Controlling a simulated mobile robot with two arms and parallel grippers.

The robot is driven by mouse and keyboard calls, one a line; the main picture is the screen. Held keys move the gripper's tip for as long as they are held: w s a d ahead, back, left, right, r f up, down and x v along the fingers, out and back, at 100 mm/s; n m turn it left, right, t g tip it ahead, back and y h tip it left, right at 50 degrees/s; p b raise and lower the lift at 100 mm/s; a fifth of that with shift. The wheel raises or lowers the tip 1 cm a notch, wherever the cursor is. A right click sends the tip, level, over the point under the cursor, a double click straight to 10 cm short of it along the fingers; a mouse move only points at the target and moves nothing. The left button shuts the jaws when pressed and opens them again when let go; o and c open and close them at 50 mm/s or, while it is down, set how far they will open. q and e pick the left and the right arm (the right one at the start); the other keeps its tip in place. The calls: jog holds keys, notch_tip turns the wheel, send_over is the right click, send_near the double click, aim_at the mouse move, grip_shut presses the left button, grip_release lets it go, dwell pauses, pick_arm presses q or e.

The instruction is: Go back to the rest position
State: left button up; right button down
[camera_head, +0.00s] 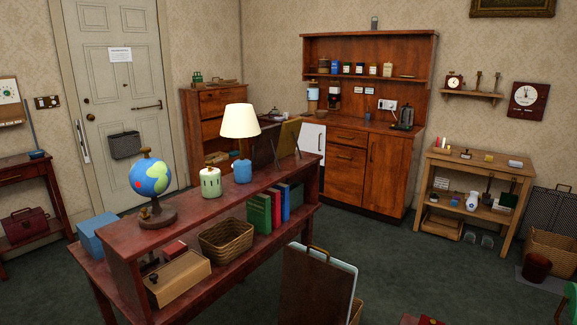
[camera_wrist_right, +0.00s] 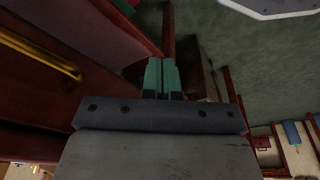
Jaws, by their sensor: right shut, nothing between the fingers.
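My right gripper (camera_wrist_right: 161,80) shows in the right wrist view, with its two green fingers together and nothing held between them. Dark reddish wood lies to the left of the fingers and the dark green carpet beyond them. No gripper can be made out in the head view. My left gripper is not in either view.
A dark red shelf table (camera_head: 282,185) with a globe (camera_head: 150,177) and a lamp (camera_head: 240,122) stands in front. A brown case (camera_head: 312,288) leans near its right end. A wooden side table (camera_head: 475,165) is at right. Carpet (camera_head: 400,250) between is clear.

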jog(key=s+d+f+g+p, duration=0.1)
jog(key=s+d+f+p, duration=0.1)
jog(key=s+f, duration=1)
jog(key=s+d, duration=0.1)
jog(key=s, duration=0.3)
jog(key=shift+f+p, duration=0.3)
jog(key=shift+f, duration=0.05)
jog(key=shift+s, duration=0.1)
